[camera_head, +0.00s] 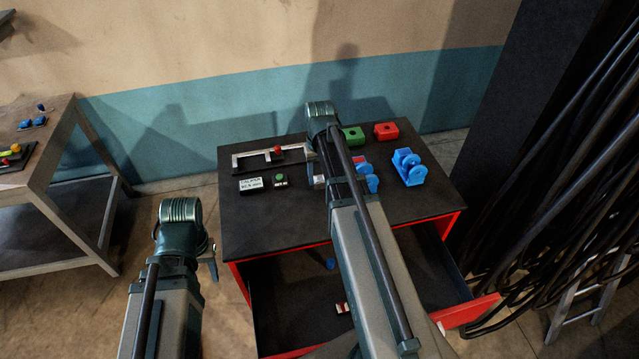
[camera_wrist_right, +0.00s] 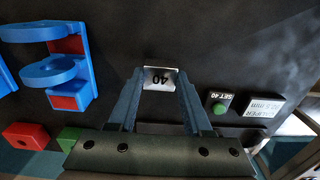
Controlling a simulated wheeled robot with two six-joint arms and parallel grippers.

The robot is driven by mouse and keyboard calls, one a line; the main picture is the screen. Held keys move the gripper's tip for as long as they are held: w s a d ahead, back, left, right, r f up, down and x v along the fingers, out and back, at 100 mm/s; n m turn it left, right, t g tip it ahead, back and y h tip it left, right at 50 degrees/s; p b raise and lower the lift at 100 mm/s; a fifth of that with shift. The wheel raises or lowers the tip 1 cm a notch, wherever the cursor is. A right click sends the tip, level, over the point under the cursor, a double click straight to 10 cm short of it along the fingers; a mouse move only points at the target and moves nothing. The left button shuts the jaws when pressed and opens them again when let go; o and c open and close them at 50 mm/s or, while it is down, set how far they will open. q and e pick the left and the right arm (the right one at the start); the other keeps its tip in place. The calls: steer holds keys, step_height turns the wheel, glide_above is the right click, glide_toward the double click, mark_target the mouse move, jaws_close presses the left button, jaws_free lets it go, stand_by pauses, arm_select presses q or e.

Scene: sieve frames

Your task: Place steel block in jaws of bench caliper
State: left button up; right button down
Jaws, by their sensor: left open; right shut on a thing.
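The steel block (camera_wrist_right: 158,77), a small silver piece marked 40, sits between the fingertips of my right gripper (camera_wrist_right: 158,95), which is shut on it. In the head view the block (camera_head: 319,182) shows just left of my right arm, over the black cabinet top; whether it touches the top I cannot tell.
Blue parts (camera_head: 409,166), a green block (camera_head: 354,136) and a red block (camera_head: 386,131) stand at right. An open drawer (camera_head: 290,310) juts out below.

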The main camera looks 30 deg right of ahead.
step_height(320, 180, down, 2)
steer(key=shift+f+b, duration=0.1)
steer(key=shift+b, duration=0.45)
steer(key=shift+a+f, duration=0.1)
steer(key=shift+f, duration=0.1)
steer(key=shift+a, duration=0.1)
arm_select(q)
steer(key=shift+a+f, duration=0.15)
steer(key=shift+f, duration=0.5)
steer(key=shift+a+f, duration=0.15)
steer(key=shift+f, duration=0.45)
arm_select(e)
steer(key=shift+r, duration=0.1)
steer(key=shift+s+f+b, duration=0.1)
steer(key=shift+f+b, duration=0.15)
steer(key=shift+b, duration=0.1)
steer(key=shift+c, duration=1.7)
jaws_free()
steer(key=shift+r, duration=0.1)
arm_select(q)
steer(key=shift+f, duration=0.15)
